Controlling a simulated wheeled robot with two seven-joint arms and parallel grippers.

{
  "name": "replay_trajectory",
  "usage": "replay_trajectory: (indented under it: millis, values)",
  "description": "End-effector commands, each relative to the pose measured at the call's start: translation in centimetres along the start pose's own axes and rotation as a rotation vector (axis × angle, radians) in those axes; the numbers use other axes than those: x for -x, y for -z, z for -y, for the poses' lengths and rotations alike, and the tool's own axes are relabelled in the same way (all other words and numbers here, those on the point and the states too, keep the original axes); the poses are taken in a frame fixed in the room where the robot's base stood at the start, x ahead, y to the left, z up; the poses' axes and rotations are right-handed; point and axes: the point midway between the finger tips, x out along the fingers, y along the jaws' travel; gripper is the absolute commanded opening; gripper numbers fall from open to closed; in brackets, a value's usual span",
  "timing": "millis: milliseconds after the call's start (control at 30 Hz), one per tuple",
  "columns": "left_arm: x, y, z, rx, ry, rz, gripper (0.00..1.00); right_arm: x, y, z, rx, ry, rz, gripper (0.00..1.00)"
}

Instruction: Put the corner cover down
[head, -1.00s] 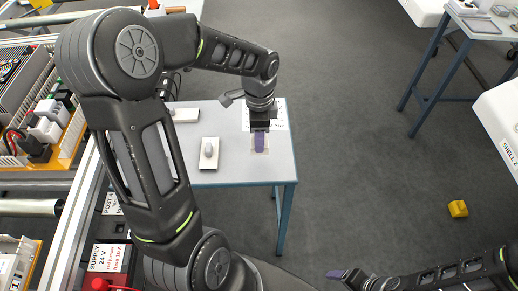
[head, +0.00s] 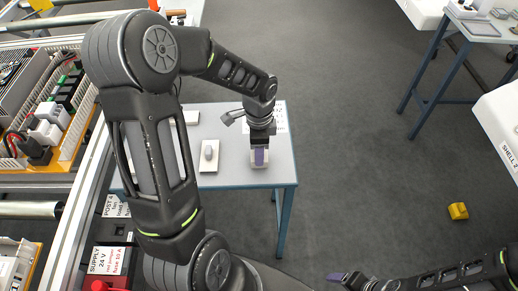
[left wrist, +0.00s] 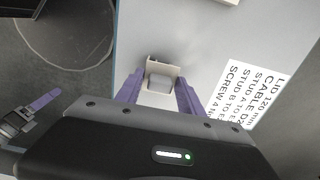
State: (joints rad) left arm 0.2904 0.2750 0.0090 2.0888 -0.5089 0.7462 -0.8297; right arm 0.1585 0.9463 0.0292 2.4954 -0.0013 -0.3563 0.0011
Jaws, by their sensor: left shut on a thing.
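The corner cover (left wrist: 160,82) is a small pale beige piece with a raised block. In the left wrist view it sits between the two purple fingers of my left gripper (left wrist: 160,95). In the head view my left gripper (head: 259,157) points down at the right part of the small grey table, and the cover's pale edge (head: 259,165) shows around its fingers. The gripper is shut on the cover; whether the cover touches the tabletop is unclear. My right gripper (head: 338,276) is at the bottom of the head view, away from the table; its jaw opening cannot be made out.
The grey table (head: 228,179) has a blue frame. A white plate with a grey knob (head: 209,155) lies left of my gripper. A printed label (left wrist: 247,95) lies on the tabletop to the right. A yellow block (head: 458,211) lies on the floor. The tabletop's front is clear.

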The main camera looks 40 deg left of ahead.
Motion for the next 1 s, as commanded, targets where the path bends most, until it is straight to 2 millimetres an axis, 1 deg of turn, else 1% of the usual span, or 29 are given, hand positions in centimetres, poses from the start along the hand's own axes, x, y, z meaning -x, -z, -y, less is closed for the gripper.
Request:
replay_trajectory:
  millis: [100,133,400,633,767,867,1000]
  values:
    - [-0.3,0.0,0.0,0.000,0.000,0.000,0.13,-0.2,0.0,-0.1,0.000,0.000,0.000,0.72]
    - [-0.3,0.0,0.0,0.000,0.000,0.000,0.46,-0.2,0.0,-0.1,0.000,0.000,0.000,0.72]
    - [-0.2,0.0,0.0,-0.001,0.000,0.000,0.67,-0.1,0.0,-0.1,0.000,0.000,0.000,0.72]
    - [-0.1,0.0,0.0,-0.001,0.000,0.000,0.67,-0.1,0.0,0.0,0.000,0.000,0.000,0.72]
    - [0.4,0.0,0.1,0.000,0.002,-0.001,0.67,0.0,0.0,0.0,0.000,0.000,0.000,0.72]
    - [1.4,0.0,0.1,0.000,0.003,0.000,0.67,0.1,0.0,0.0,0.000,0.000,0.000,0.72]
    - [3.8,0.1,0.1,-0.001,0.005,-0.002,0.67,0.1,0.0,0.0,0.000,0.000,0.000,0.72]
